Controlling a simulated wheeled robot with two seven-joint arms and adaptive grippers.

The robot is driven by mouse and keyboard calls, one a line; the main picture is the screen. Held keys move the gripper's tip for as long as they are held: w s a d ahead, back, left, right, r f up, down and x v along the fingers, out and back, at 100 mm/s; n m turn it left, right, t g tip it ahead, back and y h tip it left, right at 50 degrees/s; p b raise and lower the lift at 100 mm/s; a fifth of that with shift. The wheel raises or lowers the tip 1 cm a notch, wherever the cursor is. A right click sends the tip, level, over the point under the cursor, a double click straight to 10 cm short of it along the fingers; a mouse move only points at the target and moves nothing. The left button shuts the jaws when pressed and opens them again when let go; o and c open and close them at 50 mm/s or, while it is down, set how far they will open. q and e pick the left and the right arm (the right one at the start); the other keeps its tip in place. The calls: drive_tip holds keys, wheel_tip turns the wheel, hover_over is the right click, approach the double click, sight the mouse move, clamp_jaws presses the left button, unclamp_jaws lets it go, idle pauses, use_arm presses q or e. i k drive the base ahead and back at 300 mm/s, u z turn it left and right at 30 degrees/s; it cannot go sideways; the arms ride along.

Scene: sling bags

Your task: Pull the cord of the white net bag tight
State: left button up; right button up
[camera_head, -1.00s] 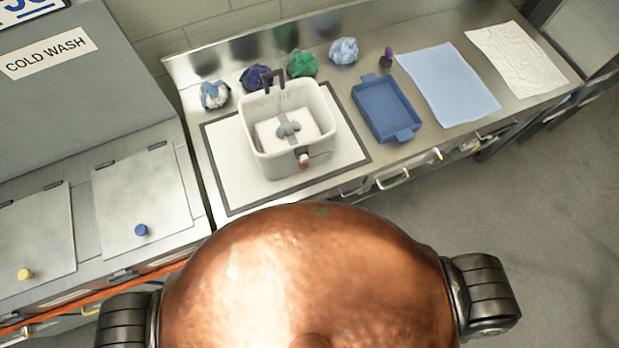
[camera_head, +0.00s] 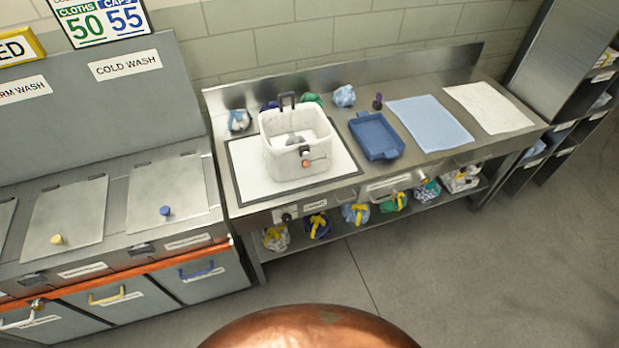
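A white, open-topped, box-shaped container (camera_head: 296,140) stands upright on a white mat with a dark border (camera_head: 248,193) on the steel bench. It looks like the white net bag, but I cannot tell whether it is a bag or a rigid tub. The cord itself is too small to make out. Grey shapes inside the container are unclear. Neither of my grippers is in view.
A blue tray (camera_head: 377,137), a light blue cloth (camera_head: 430,122) and a white cloth (camera_head: 488,107) lie to the right. Crumpled cloths (camera_head: 343,96) lie behind. Several tied bundles (camera_head: 318,226) sit on the lower shelf. Lidded washers (camera_head: 165,195) stand left. The floor (camera_head: 450,270) is clear.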

sight(284, 165)
drive_tip(key=z, duration=0.3)
drive_tip(key=i, duration=0.85)
drive_tip(key=u, duration=0.35)
